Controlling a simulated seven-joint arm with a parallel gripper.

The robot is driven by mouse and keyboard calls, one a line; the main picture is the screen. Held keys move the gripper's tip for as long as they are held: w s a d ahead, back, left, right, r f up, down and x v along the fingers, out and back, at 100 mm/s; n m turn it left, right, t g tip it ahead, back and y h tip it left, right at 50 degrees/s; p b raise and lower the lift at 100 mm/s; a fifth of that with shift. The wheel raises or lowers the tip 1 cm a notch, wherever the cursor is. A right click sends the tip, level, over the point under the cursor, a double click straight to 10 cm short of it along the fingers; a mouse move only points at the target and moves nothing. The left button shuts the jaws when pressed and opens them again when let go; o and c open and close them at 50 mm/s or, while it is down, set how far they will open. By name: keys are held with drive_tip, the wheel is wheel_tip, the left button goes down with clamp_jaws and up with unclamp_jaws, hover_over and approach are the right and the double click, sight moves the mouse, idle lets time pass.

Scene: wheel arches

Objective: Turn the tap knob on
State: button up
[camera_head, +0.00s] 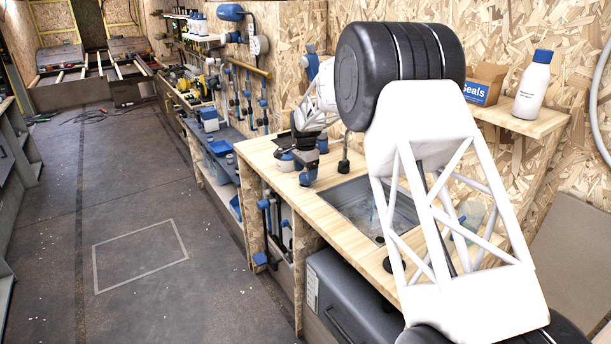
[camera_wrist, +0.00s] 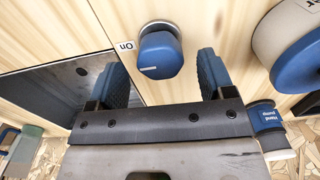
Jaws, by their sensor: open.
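The tap knob (camera_wrist: 160,58) is a blue faceted knob with a short white mark on its top, on a pale ring set in the wooden worktop. A small "On" label (camera_wrist: 126,46) lies beside it, to its left in the wrist view. My gripper (camera_wrist: 162,72) is open, with a blue finger on either side of the knob's near part and clear gaps to it. Nothing is held. In the head view my gripper (camera_head: 308,150) is over the worktop left of the sink; which blue part there is the knob I cannot tell.
The sink (camera_wrist: 40,100) lies left of the knob in the wrist view and also shows in the head view (camera_head: 345,200). A large blue-and-white round item (camera_wrist: 290,50) and a blue-labelled hand pump (camera_wrist: 268,117) stand close on the right. A shelf (camera_head: 520,122) holds a box and bottle.

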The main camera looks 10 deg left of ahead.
sight(305, 175)
drive_tip(key=shift+r, duration=2.95)
drive_tip(key=shift+s+d+r, duration=0.15)
drive_tip(key=shift+d+r, duration=0.15)
drive_tip(key=s+d+r+n, duration=0.1)
drive_tip(key=s+d+r, duration=0.5)
drive_tip(key=s+d, duration=0.25)
drive_tip(key=s+d+r+n+t, duration=0.1)
drive_tip(key=s+d+r+n, duration=0.1)
drive_tip(key=s+d+r, duration=0.5)
drive_tip(key=s+d+r+n, duration=0.1)
drive_tip(key=s+d+r, duration=0.3)
drive_tip(key=s+d, duration=0.55)
drive_tip(key=s+d+f+n, duration=0.1)
drive_tip(key=s+d, duration=0.3)
drive_tip(key=s, duration=0.8)
drive_tip(key=s+d+f+n+t, duration=0.1)
drive_tip(key=s+d+f+n, duration=0.1)
drive_tip(key=s, duration=1)
drive_tip(key=s+d+f+n, duration=0.2)
drive_tip(key=s+d, duration=0.5)
drive_tip(key=s, duration=0.5)
drive_tip(key=shift+s+f+t, duration=0.25)
drive_tip(key=shift+f+t, duration=0.05)
drive_tip(key=shift+f, duration=0.25)
drive_tip(key=shift+w+r, duration=0.1)
drive_tip(key=shift+w, duration=0.05)
